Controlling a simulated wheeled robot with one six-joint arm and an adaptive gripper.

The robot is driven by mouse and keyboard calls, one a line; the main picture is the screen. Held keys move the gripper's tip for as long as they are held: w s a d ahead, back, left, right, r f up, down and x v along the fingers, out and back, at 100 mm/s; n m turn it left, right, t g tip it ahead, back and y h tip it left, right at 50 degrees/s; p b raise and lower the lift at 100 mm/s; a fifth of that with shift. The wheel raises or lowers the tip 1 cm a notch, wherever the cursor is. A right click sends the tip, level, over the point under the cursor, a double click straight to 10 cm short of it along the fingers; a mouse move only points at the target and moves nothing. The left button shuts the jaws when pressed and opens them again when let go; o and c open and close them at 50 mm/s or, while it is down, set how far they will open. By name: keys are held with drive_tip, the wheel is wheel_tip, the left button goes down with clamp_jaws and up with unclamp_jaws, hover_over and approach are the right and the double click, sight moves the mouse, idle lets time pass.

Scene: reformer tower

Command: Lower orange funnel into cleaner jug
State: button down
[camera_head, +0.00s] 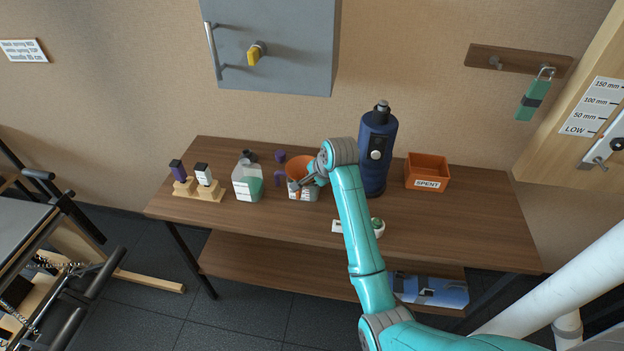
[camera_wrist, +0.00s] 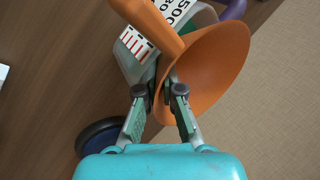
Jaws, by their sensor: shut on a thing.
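The orange funnel (camera_head: 300,166) is held above the bench, wide mouth up. In the wrist view its cone (camera_wrist: 210,75) fills the centre right and its spout (camera_wrist: 150,20) points to the upper left. My gripper (camera_head: 303,184) is shut on the funnel's wall; its fingers (camera_wrist: 160,88) meet there. A pale jug with a printed scale (camera_wrist: 138,45) shows behind the spout, partly hidden. A translucent jug with green liquid (camera_head: 248,184) stands to the left of the funnel. I cannot tell which is the cleaner jug, or whether the spout is inside the pale jug.
A tall blue bottle (camera_head: 377,150) stands close to the right of my arm, with an orange SPENT bin (camera_head: 427,172) beyond. A wooden stand (camera_head: 200,192) with two small bottles is at the left. A grey cabinet (camera_head: 275,45) hangs above. The front left of the bench is clear.

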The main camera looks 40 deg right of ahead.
drive_tip(key=shift+f, duration=0.25)
drive_tip(key=c, duration=1.2)
unclamp_jaws()
drive_tip(key=shift+s, duration=0.1)
drive_tip(key=shift+c, duration=0.2)
drive_tip(key=v, duration=1.2)
drive_tip(key=shift+r, duration=0.15)
drive_tip(key=shift+a, duration=0.1)
